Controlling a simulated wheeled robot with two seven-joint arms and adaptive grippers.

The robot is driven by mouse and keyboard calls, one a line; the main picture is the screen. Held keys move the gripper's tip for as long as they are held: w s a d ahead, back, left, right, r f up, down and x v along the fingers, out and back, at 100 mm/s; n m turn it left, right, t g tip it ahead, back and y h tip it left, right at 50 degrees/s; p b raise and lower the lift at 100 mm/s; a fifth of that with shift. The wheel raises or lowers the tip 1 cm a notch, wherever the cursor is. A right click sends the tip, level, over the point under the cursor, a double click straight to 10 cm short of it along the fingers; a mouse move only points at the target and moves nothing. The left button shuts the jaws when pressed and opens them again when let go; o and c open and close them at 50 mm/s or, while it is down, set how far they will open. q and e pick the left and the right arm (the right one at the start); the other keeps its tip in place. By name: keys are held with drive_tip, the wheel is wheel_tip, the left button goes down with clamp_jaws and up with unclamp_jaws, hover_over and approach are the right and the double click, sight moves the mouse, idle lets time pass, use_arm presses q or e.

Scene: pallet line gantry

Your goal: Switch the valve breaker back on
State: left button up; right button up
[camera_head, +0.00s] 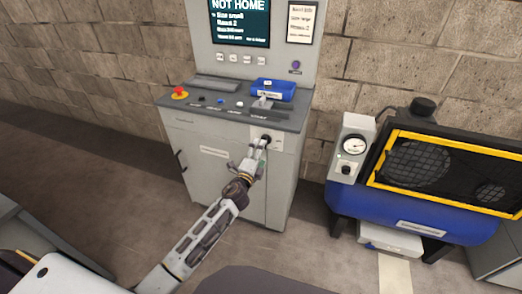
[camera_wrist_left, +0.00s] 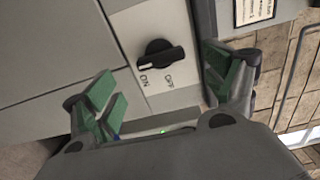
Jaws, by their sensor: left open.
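The valve breaker is a black rotary knob (camera_head: 266,139) on a pale plate on the front of the grey control cabinet (camera_head: 196,150). In the left wrist view the knob (camera_wrist_left: 160,53) lies ahead of and between the fingers, with ON and OFF printed beside it. Its grip bar lies roughly crosswise in that view; I cannot tell which label it points to. My left gripper (camera_head: 254,153) is open, its green-padded fingers (camera_wrist_left: 162,75) apart on either side of the knob plate, not visibly touching the knob. My right gripper is not in view.
Above is the console top with a red button (camera_head: 180,93), a blue item (camera_head: 274,90) and a screen (camera_head: 240,20) reading NOT HOME. A blue compressor (camera_head: 400,215) with a gauge (camera_head: 353,146) stands right; floor lies between.

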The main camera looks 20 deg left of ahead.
use_arm(q)
drive_tip(key=s, duration=0.7)
drive_tip(key=shift+a, duration=0.15)
drive_tip(key=shift+f, duration=0.1)
idle(0.7)
